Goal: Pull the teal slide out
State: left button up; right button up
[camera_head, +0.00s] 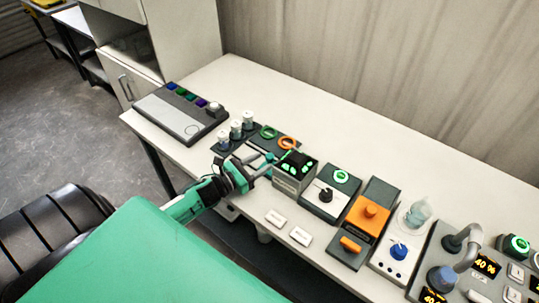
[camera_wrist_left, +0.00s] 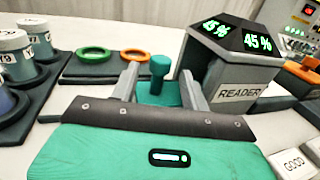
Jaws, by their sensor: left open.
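The teal slide (camera_wrist_left: 159,67) has an upright round knob on a flat teal plate. In the wrist view it stands just left of the grey reader (camera_wrist_left: 232,77), which is labelled READER and shows green 45 % displays. Whether the plate reaches into the reader is hidden. My left gripper (camera_wrist_left: 161,78) is open, with one grey finger on each side of the slide's knob; small gaps show at both sides. In the head view, my left gripper (camera_head: 262,168) is beside the reader (camera_head: 294,173), with the teal knob (camera_head: 270,157) at its tips. My right gripper is not in view.
Several labelled jars (camera_wrist_left: 17,54) stand left of the gripper. A green ring (camera_wrist_left: 95,54) and an orange ring (camera_wrist_left: 135,54) lie on a dark mat behind. GOOD-type label plates (camera_head: 275,217) lie in front of the reader; a knob box (camera_head: 326,194) stands right of it.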

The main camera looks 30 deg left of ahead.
aim_at(269, 158)
pick_arm(q)
jog(key=shift+p+x, duration=0.5)
jog(key=shift+x, duration=1.7)
grip_shut()
